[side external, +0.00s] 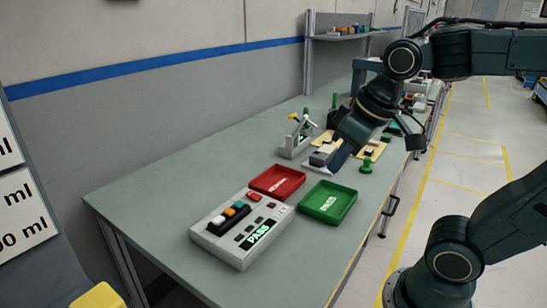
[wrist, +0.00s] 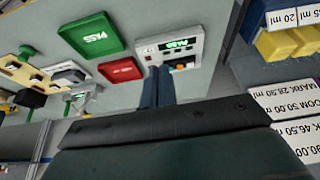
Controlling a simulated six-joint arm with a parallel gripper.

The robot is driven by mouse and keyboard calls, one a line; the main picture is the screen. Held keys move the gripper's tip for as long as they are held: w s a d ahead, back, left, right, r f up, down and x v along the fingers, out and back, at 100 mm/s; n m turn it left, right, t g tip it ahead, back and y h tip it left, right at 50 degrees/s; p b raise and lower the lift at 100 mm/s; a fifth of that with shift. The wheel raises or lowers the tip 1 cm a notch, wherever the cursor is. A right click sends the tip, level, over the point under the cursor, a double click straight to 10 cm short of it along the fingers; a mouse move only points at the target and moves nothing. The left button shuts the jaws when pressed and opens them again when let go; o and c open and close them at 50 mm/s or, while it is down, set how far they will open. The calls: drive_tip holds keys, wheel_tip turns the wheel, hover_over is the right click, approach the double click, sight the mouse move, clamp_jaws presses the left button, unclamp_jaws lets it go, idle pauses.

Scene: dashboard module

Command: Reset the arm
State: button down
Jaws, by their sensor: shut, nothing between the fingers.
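My gripper (side external: 335,166) hangs over the middle of the workbench in the side view, pointing down and to the left. Its dark blue fingers are together with nothing between them; they also show in the wrist view (wrist: 158,72). The grey-white control box (side external: 232,246) stands near the front end of the bench, apart from my gripper. Its display reads PASS in green, and it has a row of coloured buttons.
A red tray (side external: 262,184) and a green tray (side external: 345,213) lie beside the box, each without a visible part. Behind them are a small grey-white fixture (side external: 318,160), a green knob (side external: 366,167) and yellowish plates. Labelled bins (wrist: 270,100) show in the wrist view. The bench's front left is clear.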

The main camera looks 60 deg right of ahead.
drive_tip(key=shift+t, duration=0.4)
drive_tip(key=s, duration=0.1)
drive_tip(key=s+f, duration=0.1)
drive_tip(key=s, duration=0.2)
drive_tip(key=shift+s+a+f, duration=0.2)
drive_tip(key=shift+s+a, duration=0.05)
